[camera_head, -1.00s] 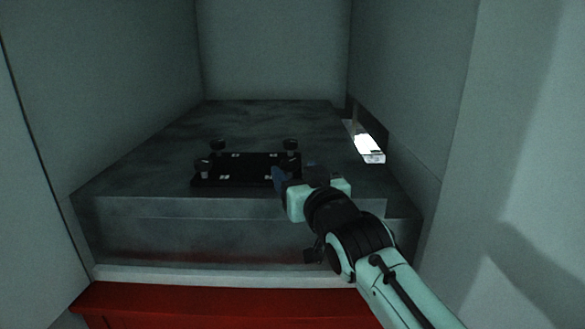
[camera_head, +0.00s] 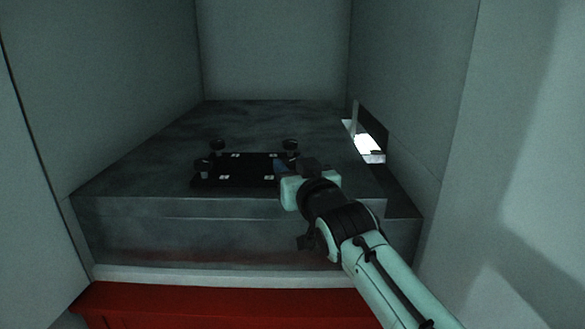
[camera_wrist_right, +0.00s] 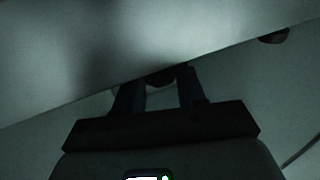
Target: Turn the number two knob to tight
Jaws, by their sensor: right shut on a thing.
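A flat black plate (camera_head: 240,168) lies on the grey block, with small pale labels too small to read. Dark round knobs stand at its far left corner (camera_head: 217,144), far right corner (camera_head: 290,144) and near left (camera_head: 202,165). I cannot read which is number two. My right gripper (camera_head: 282,167) is at the plate's near right corner and hides that part. In the right wrist view, its two dark fingers are shut on a dark round knob (camera_wrist_right: 160,77), mostly hidden between them. Another dark knob (camera_wrist_right: 273,35) shows apart at the upper right. My left gripper is not in view.
The grey block (camera_head: 150,215) fills the space between pale walls on the left, back and right. A bright slot (camera_head: 368,145) opens in the right wall. A red ledge (camera_head: 200,305) runs along the front. The block top behind the plate is clear.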

